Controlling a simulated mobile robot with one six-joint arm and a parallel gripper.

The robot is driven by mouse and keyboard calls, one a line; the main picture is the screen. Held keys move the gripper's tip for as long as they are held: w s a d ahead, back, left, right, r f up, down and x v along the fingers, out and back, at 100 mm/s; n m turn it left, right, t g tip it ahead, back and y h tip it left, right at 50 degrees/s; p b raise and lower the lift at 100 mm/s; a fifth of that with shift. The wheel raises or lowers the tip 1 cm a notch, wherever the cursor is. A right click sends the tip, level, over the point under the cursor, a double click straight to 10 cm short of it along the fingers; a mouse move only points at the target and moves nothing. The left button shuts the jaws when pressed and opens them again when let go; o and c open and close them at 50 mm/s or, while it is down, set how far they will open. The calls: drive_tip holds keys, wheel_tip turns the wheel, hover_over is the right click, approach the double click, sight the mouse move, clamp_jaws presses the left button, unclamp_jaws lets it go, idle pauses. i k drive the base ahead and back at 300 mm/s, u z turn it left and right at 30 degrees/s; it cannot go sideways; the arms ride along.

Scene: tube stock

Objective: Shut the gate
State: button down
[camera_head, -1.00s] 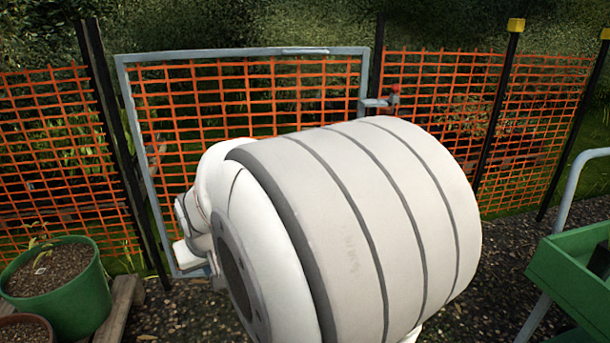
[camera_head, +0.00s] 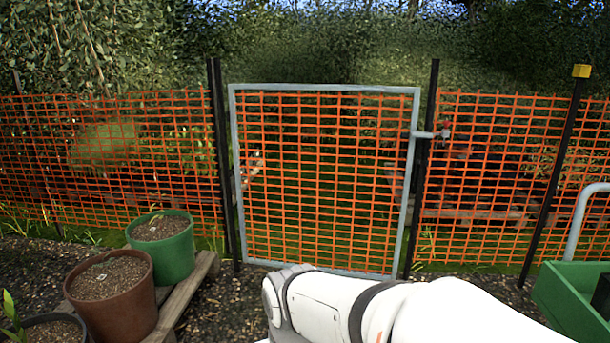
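The gate (camera_head: 402,200) is a grey metal frame filled with orange mesh. It stands between two dark posts, in line or nearly in line with the fence. A narrow gap shows between its right side and the right post (camera_head: 430,100). A grey latch bar (camera_head: 430,134) reaches from the gate's right side across that post. I cannot tell whether it is fastened. My white arm crosses the bottom of the view, in front of the gate's lower right. My gripper is not in view.
A green pot (camera_head: 170,258) and a brown pot (camera_head: 128,310) stand on wooden slats (camera_head: 190,300) at lower left. A green tray (camera_head: 560,305) on a grey-framed cart is at lower right. Orange mesh fence (camera_head: 510,160) runs either side. Gravel before the gate is partly clear.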

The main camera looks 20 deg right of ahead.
sight(231, 114)
drive_tip(key=z, duration=0.6)
drive_tip(key=i, duration=1.15)
drive_tip(key=z, duration=0.5)
